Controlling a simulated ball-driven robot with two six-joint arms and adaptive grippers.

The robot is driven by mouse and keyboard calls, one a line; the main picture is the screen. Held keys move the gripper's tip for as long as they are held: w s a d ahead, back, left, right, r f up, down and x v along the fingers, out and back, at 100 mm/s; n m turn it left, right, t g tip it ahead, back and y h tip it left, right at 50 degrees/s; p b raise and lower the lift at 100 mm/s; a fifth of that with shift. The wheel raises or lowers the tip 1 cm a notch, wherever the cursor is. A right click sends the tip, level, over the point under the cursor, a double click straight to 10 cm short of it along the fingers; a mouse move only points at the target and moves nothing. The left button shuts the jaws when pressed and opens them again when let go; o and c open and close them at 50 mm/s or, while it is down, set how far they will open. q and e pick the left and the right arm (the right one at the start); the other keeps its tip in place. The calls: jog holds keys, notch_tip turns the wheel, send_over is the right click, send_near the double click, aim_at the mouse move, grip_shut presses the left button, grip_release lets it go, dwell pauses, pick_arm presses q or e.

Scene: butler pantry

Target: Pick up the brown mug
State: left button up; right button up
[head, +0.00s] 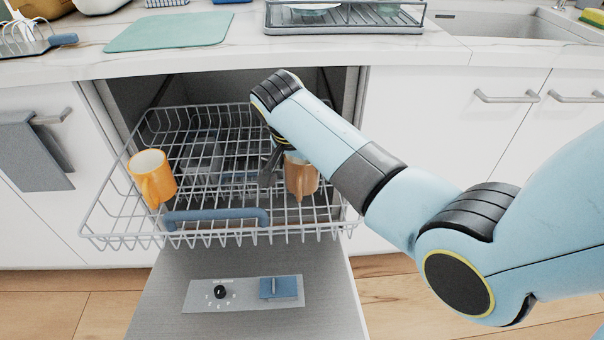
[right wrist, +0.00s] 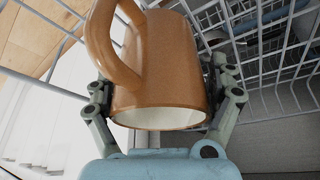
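The brown mug (head: 301,178) stands in the front right part of the pulled-out dishwasher rack, its top partly hidden by my right arm. In the right wrist view the mug (right wrist: 160,65) fills the middle, its open rim towards the gripper and its handle at upper left. My right gripper (right wrist: 158,90) has one finger on each side of the mug, close to its wall. In the head view one dark finger shows just left of the mug, with a small gap. Contact on the other side is unclear. My left gripper is not in view.
An orange-yellow mug (head: 152,178) stands at the rack's left. The wire rack (head: 215,236) has a blue handle (head: 216,217) in front, above the lowered dishwasher door (head: 240,322). A counter (head: 232,52) with a green mat (head: 168,31) and dish tray (head: 345,20) runs above.

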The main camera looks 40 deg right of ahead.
jog(key=c, duration=1.1)
jog(key=shift+r, duration=0.15)
